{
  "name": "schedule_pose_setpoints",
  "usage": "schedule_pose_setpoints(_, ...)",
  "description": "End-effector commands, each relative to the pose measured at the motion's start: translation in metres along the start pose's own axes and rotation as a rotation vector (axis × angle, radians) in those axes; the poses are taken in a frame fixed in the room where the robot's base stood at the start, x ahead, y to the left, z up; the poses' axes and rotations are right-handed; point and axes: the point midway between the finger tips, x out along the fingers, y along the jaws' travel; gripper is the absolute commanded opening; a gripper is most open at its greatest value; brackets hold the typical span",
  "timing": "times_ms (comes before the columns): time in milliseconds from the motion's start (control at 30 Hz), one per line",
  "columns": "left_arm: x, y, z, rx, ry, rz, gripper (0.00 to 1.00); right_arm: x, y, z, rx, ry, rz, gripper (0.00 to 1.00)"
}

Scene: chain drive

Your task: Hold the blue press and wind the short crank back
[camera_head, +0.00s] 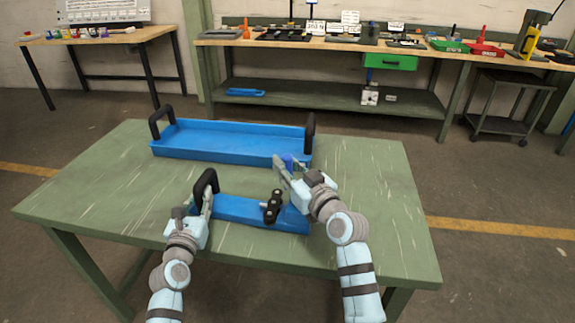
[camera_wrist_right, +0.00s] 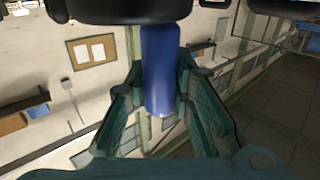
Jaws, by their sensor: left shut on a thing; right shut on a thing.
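The blue press (camera_head: 238,209) lies on the green table, with a black arched handle (camera_head: 207,177) at its left end and black round parts (camera_head: 271,206) near its right end. My left gripper (camera_head: 206,198) is shut on the black handle. My right gripper (camera_head: 286,167) is shut on a blue cylindrical grip (camera_head: 287,160), which looks like the short crank's handle. In the right wrist view the blue grip (camera_wrist_right: 160,72) stands between the two fingers, with a dark part across its top end. The rest of the crank is hidden behind my right gripper.
A larger blue tray (camera_head: 225,150) with two black handles lies just behind the press. The green table (camera_head: 375,185) is clear at the right and at the front left. A workbench (camera_head: 400,47) with tools stands along the wall.

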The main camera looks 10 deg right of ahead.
Motion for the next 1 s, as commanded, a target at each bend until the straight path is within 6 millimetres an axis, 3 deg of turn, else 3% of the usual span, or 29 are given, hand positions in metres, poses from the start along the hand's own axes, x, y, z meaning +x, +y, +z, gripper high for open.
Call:
schedule_pose_setpoints(367, 0.0, 0.0, 0.0, 0.0, -0.001, 0.0, 0.0, -0.003, -0.009, 0.002, -0.002, -0.007, -0.219, 0.0)
schedule_pose_setpoints(1000, 0.0, 0.0, 0.001, -0.001, -0.001, 0.0, 0.0, -0.021, -0.031, 0.002, 0.0, -0.007, -0.802, 0.0)
